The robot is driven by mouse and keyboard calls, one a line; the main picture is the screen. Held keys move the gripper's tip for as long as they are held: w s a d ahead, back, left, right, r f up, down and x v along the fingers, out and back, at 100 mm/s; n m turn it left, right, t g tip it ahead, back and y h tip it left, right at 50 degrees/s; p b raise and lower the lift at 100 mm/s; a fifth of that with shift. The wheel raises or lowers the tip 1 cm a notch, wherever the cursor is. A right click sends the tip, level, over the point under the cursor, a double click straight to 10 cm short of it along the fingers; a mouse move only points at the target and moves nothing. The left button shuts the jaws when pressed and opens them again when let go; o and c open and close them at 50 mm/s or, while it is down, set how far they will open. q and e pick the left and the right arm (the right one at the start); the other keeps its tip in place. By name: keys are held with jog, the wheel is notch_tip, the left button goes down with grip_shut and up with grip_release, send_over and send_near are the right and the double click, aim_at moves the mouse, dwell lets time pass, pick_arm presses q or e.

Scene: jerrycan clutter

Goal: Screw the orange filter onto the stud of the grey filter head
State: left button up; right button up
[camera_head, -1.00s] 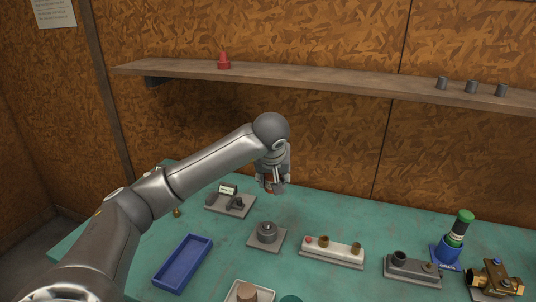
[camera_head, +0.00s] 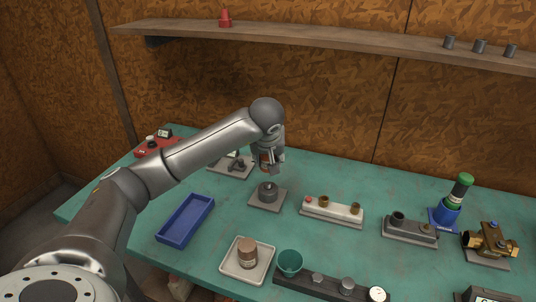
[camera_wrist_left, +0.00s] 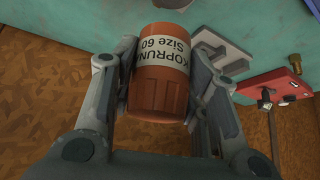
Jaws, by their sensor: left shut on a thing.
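The orange filter (camera_wrist_left: 162,82) has a white label reading "KOPRUN Size 60". My left gripper (camera_wrist_left: 168,88) is shut on it, with a finger on each side. In the head view my left gripper (camera_head: 268,162) hangs pointing down above the table, just behind and above the grey filter head (camera_head: 268,193). Only a little of the filter shows between the fingers there. The filter head is a round grey block on a square plate, with a small stud on top. The filter appears apart from it. My right gripper is not in view.
A grey fixture (camera_head: 230,165) stands behind-left and a blue tray (camera_head: 186,220) to the left. A pale tray (camera_head: 226,267) with a brown cylinder (camera_head: 247,252) and a green cup (camera_head: 290,262) are in front. A white block (camera_head: 333,211) stands to the right.

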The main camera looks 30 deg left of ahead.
pick_arm(q)
jog(key=b, duration=0.3)
send_over(268, 183)
notch_tip(268, 183, down, 4)
jog(key=shift+f, duration=0.4)
jog(key=shift+p, duration=0.3)
dwell(1.1)
jog(key=shift+f+b, duration=0.7)
jog(key=shift+f, duration=0.3)
jog(key=o, duration=1.2)
jog(key=shift+c, duration=0.2)
